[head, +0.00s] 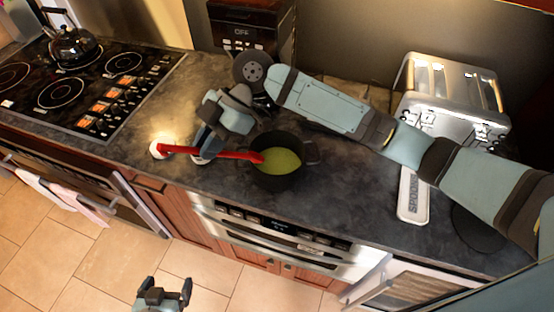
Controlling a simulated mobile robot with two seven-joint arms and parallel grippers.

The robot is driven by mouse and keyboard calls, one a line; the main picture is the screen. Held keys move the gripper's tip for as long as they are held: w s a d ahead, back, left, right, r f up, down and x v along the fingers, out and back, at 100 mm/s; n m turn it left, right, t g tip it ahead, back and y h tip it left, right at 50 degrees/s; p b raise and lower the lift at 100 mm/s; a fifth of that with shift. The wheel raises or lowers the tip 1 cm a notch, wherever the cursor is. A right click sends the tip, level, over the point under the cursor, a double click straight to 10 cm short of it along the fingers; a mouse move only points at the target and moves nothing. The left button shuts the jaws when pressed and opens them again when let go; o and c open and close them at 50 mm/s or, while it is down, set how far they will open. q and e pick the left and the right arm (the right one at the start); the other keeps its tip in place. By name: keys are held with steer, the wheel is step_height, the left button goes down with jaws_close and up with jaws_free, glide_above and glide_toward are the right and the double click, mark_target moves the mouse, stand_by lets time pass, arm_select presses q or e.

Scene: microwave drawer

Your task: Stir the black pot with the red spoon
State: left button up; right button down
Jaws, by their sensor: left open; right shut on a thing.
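The black pot (280,183) stands on the dark counter and holds a yellow-green liquid (281,161). The red spoon (235,155) lies nearly level, with its right end at the pot's left rim, over the edge of the liquid. I cannot tell if its tip is dipped in. My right gripper (203,154) is shut on the spoon's handle, left of the pot. My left gripper (166,288) is open and empty, low over the tiled floor in front of the counter, away from the pot.
A stovetop (90,85) with a dark kettle (72,46) is at the left. A silver toaster (450,95) and a white spoon rest (413,196) marked "SPOONS" are at the right. An oven front (285,238) lies below the counter. Bare counter surrounds the pot's front.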

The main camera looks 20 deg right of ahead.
stand_by(0.5)
steer(key=shift+r+p, duration=1.75)
steer(key=shift+r, duration=0.8)
steer(key=shift+f, duration=0.15)
